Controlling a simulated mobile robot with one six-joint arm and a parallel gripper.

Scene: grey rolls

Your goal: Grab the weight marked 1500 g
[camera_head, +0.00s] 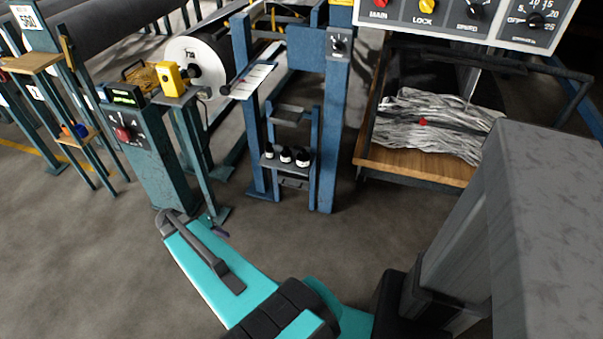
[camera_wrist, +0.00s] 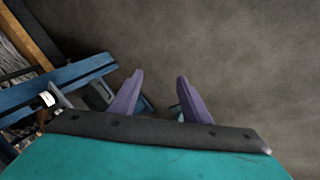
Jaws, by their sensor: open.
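Three small black weights with white labels stand in a row on a small shelf of the blue frame in the head view: a left one (camera_head: 269,152), a middle one (camera_head: 286,155) and a right, larger-looking one (camera_head: 303,158). Their markings are too small to read, so I cannot tell which is 1500 g. My gripper (camera_head: 217,229) is low, in front of and to the left of the shelf, apart from the weights. In the wrist view its two purple fingers (camera_wrist: 158,82) are spread with nothing between them. A small white patch shows at the left there, too unclear to name.
The blue frame (camera_head: 328,120) holds the shelf (camera_head: 277,166). A green control post (camera_head: 158,160) with a red knob stands left of it. A wooden-edged tray (camera_head: 400,168) with grey stranded material is at the right. The floor (camera_head: 90,260) in front is clear.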

